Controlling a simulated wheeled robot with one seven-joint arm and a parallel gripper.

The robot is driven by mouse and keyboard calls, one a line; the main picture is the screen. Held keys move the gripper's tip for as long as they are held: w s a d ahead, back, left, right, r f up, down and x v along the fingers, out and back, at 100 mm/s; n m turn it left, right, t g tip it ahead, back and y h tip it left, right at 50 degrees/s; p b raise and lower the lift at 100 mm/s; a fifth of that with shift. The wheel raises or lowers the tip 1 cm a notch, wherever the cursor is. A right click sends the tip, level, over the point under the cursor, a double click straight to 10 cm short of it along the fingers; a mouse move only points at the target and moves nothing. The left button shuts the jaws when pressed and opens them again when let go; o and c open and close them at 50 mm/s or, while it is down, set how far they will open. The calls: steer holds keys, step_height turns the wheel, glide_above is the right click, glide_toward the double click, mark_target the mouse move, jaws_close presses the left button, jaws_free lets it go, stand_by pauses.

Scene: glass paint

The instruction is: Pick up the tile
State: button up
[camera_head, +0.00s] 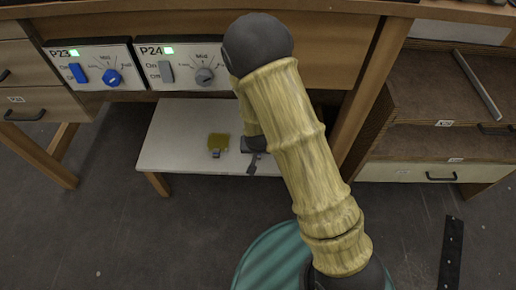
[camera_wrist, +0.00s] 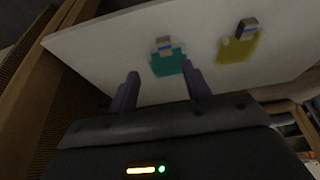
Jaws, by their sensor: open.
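Two coloured pieces lie on a low white table (camera_head: 185,125). One is yellow-olive (camera_head: 219,141) with a small grey part at its edge; it also shows in the wrist view (camera_wrist: 237,49). The other is a teal piece (camera_wrist: 168,64) with a similar small grey and blue part; my arm seems to hide it in the head view. I cannot tell which one is the tile. My gripper (camera_wrist: 163,84) is open and empty in the wrist view, its two fingers either side of the teal piece's near end. I cannot tell its height above the table.
A wooden drawer unit (camera_head: 430,140) stands at the right. Free white surface lies left of the yellow piece.

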steer(key=b, duration=0.2)
glide_above(258, 157)
steer(key=s, duration=0.2)
steer(key=f, duration=0.5)
steer(key=shift+s+d, duration=0.1)
steer(key=shift+d, duration=0.15)
steer(key=b+x, duration=0.2)
steer(key=x, duration=0.1)
steer(key=b+x, duration=0.1)
steer(key=shift+a+f, duration=0.35)
steer(key=shift+a, duration=0.05)
steer(key=shift+f+b, duration=0.25)
steer(key=shift+b, duration=0.1)
steer(key=shift+c, duration=0.2)
jaws_close()
